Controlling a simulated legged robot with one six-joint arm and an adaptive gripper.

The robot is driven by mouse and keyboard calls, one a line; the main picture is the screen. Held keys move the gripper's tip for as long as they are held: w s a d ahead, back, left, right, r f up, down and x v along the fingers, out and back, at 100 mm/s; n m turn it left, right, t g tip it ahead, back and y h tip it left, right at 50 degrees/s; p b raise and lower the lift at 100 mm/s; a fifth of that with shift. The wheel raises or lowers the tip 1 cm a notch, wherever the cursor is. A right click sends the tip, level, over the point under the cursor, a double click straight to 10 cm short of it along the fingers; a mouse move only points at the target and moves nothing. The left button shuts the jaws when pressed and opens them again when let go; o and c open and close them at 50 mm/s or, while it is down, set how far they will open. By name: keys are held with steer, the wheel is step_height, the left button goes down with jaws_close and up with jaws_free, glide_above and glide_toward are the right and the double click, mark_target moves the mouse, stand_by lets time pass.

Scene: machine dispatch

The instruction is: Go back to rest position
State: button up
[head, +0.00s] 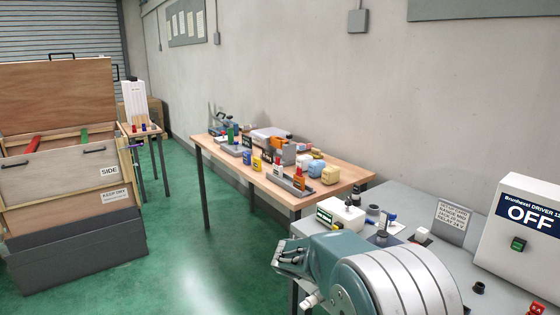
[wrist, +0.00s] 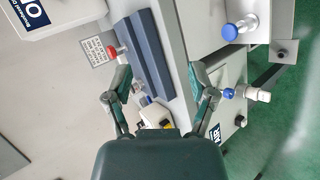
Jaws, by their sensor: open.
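My gripper (wrist: 160,80) shows in the wrist view with its two fingers spread wide apart. It is open, with nothing held between the fingers. Behind the gap lie a dark blue-grey block (wrist: 145,55), a red-topped part (wrist: 118,52) near the left finger, and a small white and yellow part (wrist: 155,113) low between the fingers. A blue-capped part (wrist: 230,94) is just right of the right finger. In the head view my teal and grey arm fills the lower middle, in front of the grey bench (head: 395,195).
A white box marked OFF (head: 525,225) and a notice plate (head: 452,222) stand on the bench. A wooden table (head: 215,150) behind holds several coloured parts. A wooden crate (head: 65,180) stands at left. Green floor (head: 180,250) between them is clear.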

steer(key=s+d+r+m+y, duration=0.15)
steer(key=s+r+y, duration=0.5)
steer(key=s, duration=0.75)
steer(key=s+a+r+t+y, duration=0.1)
steer(key=s+a+y, duration=0.1)
steer(key=s, duration=0.5)
steer(key=s+a+r+t+y, duration=0.1)
steer(key=s+r+t+y, duration=0.1)
steer(key=s, duration=0.6)
steer(key=shift+a+m, duration=0.35)
steer(key=shift+w+r, duration=0.1)
